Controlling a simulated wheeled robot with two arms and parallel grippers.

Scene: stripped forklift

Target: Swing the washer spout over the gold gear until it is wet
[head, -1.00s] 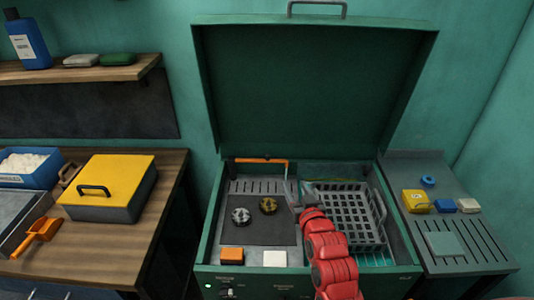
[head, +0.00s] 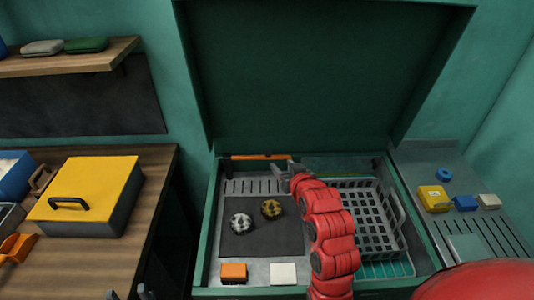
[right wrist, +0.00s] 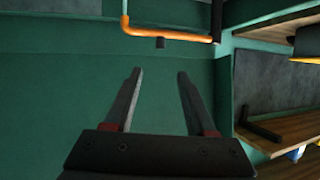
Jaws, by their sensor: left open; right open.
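The washer spout (head: 258,157) is an orange bar along the back left of the open green washer. The gold gear (head: 272,208) lies on the dark mat, behind and right of a silver gear (head: 241,223). My right gripper (head: 281,168) is open near the spout's right end. In the right wrist view, the orange spout (right wrist: 178,36) with its short dark nozzle (right wrist: 160,43) lies beyond the open, empty right fingers (right wrist: 160,73), apart from them. My left gripper (head: 128,293) is open at the bottom edge, partly cut off. No water is visible.
The raised lid (head: 320,75) stands behind the basin. A grey basket (head: 395,225) fills the right side. An orange block (head: 233,272) and a white block (head: 283,273) sit at the front. A yellow-lidded box (head: 105,185) is on the left bench.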

